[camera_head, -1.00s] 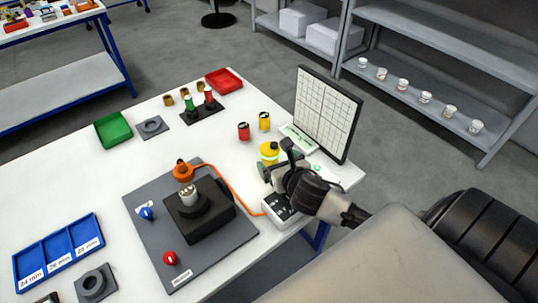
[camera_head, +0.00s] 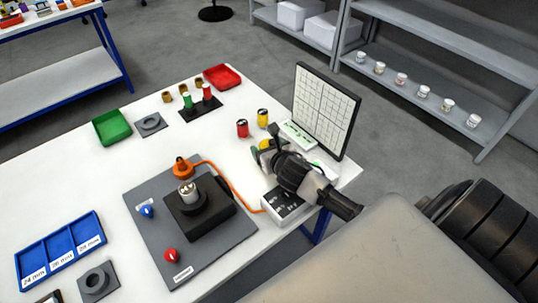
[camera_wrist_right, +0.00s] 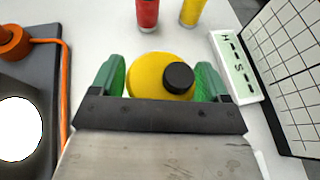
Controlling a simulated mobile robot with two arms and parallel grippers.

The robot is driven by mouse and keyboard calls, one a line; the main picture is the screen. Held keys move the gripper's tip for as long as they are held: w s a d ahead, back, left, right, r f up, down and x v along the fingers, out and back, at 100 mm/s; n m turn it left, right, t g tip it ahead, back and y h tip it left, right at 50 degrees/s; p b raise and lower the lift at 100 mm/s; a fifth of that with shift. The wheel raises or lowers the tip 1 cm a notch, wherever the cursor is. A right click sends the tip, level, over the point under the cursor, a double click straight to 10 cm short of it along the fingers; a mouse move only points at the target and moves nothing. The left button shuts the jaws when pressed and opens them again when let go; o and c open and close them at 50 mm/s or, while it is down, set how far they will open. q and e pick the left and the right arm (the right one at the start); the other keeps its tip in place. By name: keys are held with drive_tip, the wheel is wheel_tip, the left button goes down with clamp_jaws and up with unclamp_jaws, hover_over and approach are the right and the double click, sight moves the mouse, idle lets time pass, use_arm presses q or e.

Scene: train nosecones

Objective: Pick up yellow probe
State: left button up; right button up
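A round yellow piece with a black knob (camera_wrist_right: 155,72) lies between the finger pads of my right gripper (camera_wrist_right: 160,78) in the right wrist view. The green-padded fingers are apart, one on each side of it, with almost no visible gap. I cannot tell whether they touch it. In the head view my right gripper (camera_head: 268,152) largely hides this piece. A smaller yellow cylinder with a dark top (camera_head: 262,118) stands beyond it on the table, beside a red one (camera_head: 242,129). I cannot tell for certain which yellow item is the probe. My left gripper is not in view.
A white grid panel (camera_head: 326,110) and a green-white strip (camera_head: 298,135) stand close to the right gripper. A grey board (camera_head: 150,215) with a black block and orange cable lies to the left. A white box (camera_head: 283,204) sits at the table edge. The table's left middle is clear.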

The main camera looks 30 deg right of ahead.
drive_tip(key=c, duration=0.8)
drive_tip(key=shift+o, duration=0.2)
drive_tip(key=shift+r, duration=0.5)
wheel_tip(320, 180, up, 3)
drive_tip(key=shift+w+f, duration=0.1)
drive_tip(key=shift+f, duration=0.05)
drive_tip(key=s+d+r+b, duration=0.1)
drive_tip(key=s+d+r, duration=0.6)
drive_tip(key=d, duration=0.2)
drive_tip(key=shift+d+r+b, duration=0.15)
drive_tip(key=shift+b, duration=0.15)
